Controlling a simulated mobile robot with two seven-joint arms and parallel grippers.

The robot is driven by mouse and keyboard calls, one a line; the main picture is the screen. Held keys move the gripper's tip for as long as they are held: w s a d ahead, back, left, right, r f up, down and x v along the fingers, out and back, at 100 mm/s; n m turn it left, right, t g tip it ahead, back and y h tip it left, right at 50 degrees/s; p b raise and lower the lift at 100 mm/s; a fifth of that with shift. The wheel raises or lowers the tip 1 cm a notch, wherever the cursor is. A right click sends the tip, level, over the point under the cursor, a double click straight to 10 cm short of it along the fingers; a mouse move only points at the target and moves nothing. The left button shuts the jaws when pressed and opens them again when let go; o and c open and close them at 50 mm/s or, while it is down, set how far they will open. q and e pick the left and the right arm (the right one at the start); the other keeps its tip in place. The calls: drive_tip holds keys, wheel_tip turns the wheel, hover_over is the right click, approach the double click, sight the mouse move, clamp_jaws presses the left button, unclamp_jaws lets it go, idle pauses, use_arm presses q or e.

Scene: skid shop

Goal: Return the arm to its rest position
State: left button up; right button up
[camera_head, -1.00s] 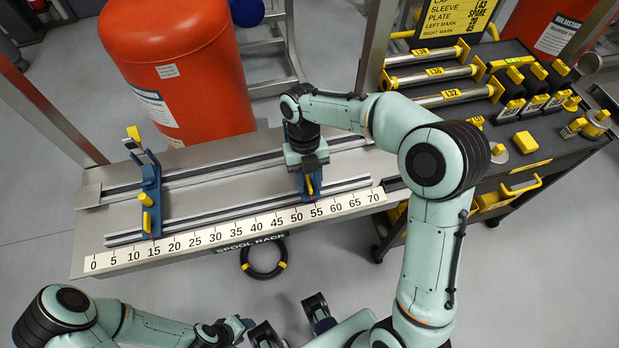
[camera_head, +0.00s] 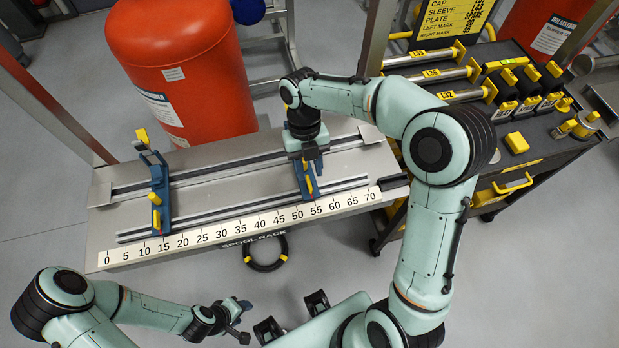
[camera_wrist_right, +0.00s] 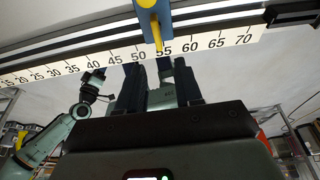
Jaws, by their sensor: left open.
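My right arm reaches over the spool rack (camera_head: 210,190). Its gripper (camera_head: 308,152) is at the rear of the right blue bracket (camera_head: 306,184), which stands near 55 on the scale. In the right wrist view the two dark fingers (camera_wrist_right: 158,88) are apart with nothing between them. The blue bracket with its yellow pin (camera_wrist_right: 151,22) shows beyond their tips. Whether they touch it I cannot tell. My left gripper (camera_head: 238,318) is open and empty in front of the rack, at the lower middle.
A second blue bracket (camera_head: 159,195) stands near 15. A red tank (camera_head: 185,75) is behind the rack. A dark cart (camera_head: 548,150) with sleeves and yellow-handled parts stands at the right. A black ring (camera_head: 265,266) hangs at the rack's front. Floor at lower right is clear.

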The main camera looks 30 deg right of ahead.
drive_tip(key=m, duration=0.3)
drive_tip(key=shift+r+y, duration=0.2)
drive_tip(key=shift+y, duration=0.2)
use_arm(q)
drive_tip(key=shift+s+f, duration=0.2)
drive_tip(key=shift+f, duration=0.15)
use_arm(e)
drive_tip(key=m+t+y, duration=0.1)
drive_tip(key=m, duration=0.3)
drive_tip(key=shift+r, duration=0.2)
drive_tip(key=shift+m+t+b, duration=0.3)
drive_tip(key=shift+m+b, duration=0.35)
drive_tip(key=shift+m, duration=0.45)
drive_tip(key=m, duration=0.1)
drive_tip(key=m+t+b, duration=0.1)
drive_tip(key=m, duration=0.1)
drive_tip(key=shift+s+r+y, duration=0.1)
drive_tip(key=shift+r+y, duration=0.1)
drive_tip(key=shift+y, duration=0.1)
drive_tip(key=shift+r+m, duration=0.1)
drive_tip(key=shift+m, duration=0.5)
use_arm(q)
drive_tip(key=shift+s+f, duration=0.25)
drive_tip(key=shift+f, duration=0.35)
drive_tip(key=shift+s+f, duration=0.25)
drive_tip(key=shift+f, duration=0.3)
use_arm(e)
drive_tip(key=shift+r, duration=0.1)
drive_tip(key=shift+m, duration=0.3)
